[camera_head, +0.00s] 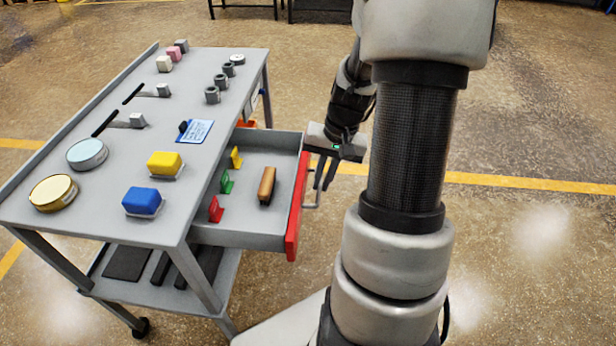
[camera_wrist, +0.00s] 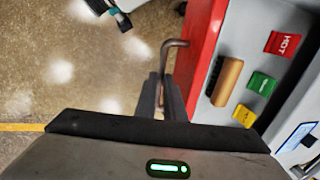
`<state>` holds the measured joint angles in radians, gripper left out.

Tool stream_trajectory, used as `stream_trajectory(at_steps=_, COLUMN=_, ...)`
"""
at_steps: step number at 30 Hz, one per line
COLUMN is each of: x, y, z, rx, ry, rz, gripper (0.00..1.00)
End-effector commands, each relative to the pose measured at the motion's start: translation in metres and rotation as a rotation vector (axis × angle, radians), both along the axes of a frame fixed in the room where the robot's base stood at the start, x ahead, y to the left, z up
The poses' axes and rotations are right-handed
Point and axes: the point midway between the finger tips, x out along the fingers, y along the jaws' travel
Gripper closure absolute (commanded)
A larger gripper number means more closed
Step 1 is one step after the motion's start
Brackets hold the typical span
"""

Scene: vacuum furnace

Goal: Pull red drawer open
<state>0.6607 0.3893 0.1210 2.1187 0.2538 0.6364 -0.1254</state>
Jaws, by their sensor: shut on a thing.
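The red drawer (camera_head: 297,207) stands pulled out from the right side of the grey cart, its red front facing my arm. In the wrist view its red front (camera_wrist: 201,45) runs beside my gripper. A grey bar handle (camera_head: 311,192) sits on the red front; its bent end (camera_wrist: 174,46) shows in the wrist view. My gripper (camera_head: 325,178) is at the handle, and in the wrist view its fingers (camera_wrist: 172,98) are closed around the bar. Part of the bar is hidden between the fingers.
The grey cart top (camera_head: 205,75) carries blue and yellow blocks, round tins, slider levers and small cylinders. A lower shelf (camera_head: 220,285) holds dark flat pieces. My arm fills the right of the head view. Open floor (camera_head: 540,130) lies beyond the drawer front.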

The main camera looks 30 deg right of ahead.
Motion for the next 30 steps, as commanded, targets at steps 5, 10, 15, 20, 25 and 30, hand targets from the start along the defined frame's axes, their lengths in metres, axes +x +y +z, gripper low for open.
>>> stream_trajectory(at_steps=5, x=-0.002, y=-0.004, z=0.001, rx=-0.001, ry=-0.001, rz=0.000, gripper=1.00)
stream_trajectory(at_steps=10, x=-0.002, y=-0.004, z=0.001, rx=-0.001, ry=-0.001, rz=0.000, gripper=1.00)
stream_trajectory(at_steps=15, x=-0.002, y=-0.004, z=0.001, rx=-0.001, ry=-0.001, rz=0.000, gripper=0.82)
stream_trajectory(at_steps=20, x=-0.002, y=-0.004, z=0.000, rx=-0.001, ry=-0.001, rz=0.000, gripper=0.72)
stream_trajectory(at_steps=25, x=-0.002, y=-0.004, z=0.001, rx=-0.001, ry=-0.001, rz=0.000, gripper=0.72)
stream_trajectory(at_steps=30, x=-0.003, y=-0.006, z=0.013, rx=-0.002, ry=-0.003, rz=-0.001, gripper=0.72)
